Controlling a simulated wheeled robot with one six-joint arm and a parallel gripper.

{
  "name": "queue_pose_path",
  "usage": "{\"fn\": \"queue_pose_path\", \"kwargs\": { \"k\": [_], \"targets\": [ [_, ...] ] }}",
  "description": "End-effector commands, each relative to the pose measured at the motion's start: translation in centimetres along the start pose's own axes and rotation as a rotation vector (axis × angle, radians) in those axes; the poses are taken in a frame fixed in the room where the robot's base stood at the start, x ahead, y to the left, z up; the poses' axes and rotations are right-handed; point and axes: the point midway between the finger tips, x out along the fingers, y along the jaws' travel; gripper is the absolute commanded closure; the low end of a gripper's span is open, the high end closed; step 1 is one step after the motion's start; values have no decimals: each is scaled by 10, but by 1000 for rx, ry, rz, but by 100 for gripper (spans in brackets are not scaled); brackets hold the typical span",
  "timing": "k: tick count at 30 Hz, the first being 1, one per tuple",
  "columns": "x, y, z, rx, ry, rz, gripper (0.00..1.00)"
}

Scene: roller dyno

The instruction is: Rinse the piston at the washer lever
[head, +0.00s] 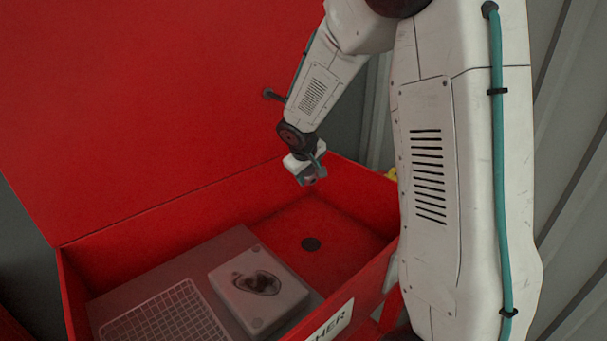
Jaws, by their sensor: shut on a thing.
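The washer is a red open-topped box (190,212) with its large red lid (130,90) raised behind it. My gripper (311,179) hangs over the back right part of the basin, pointing down. It is shut on a small greyish piece, which looks like the piston (313,175); it is small, dark and partly hidden by the jaws. A dark rod with a round knob (270,94) sticks out to the left beside my forearm. I cannot tell whether it is the washer lever.
Inside the washer are a grey shelf (215,252), a wire grid (165,318) and a pale block with a dark oval mark (258,287). A yellow part (391,174) shows behind the right rim.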

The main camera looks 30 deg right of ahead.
Motion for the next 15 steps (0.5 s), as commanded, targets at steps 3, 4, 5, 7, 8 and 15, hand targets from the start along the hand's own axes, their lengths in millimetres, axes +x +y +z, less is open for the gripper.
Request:
{"fn": "queue_pose_path", "kwargs": {
  "k": [3, 4, 5, 7, 8, 15],
  "targets": [
    [0, 0, 0, 0, 0, 0, 83],
    [-1, -1, 0, 0, 0, 0, 83],
    [-1, -2, 1, 0, 1, 0, 83],
    [-4, -6, 3, -1, 0, -1, 83],
    [-5, -8, 4, -2, 0, -1, 83],
    [-14, -22, 14, -2, 1, 0, 83]
  ]
}}
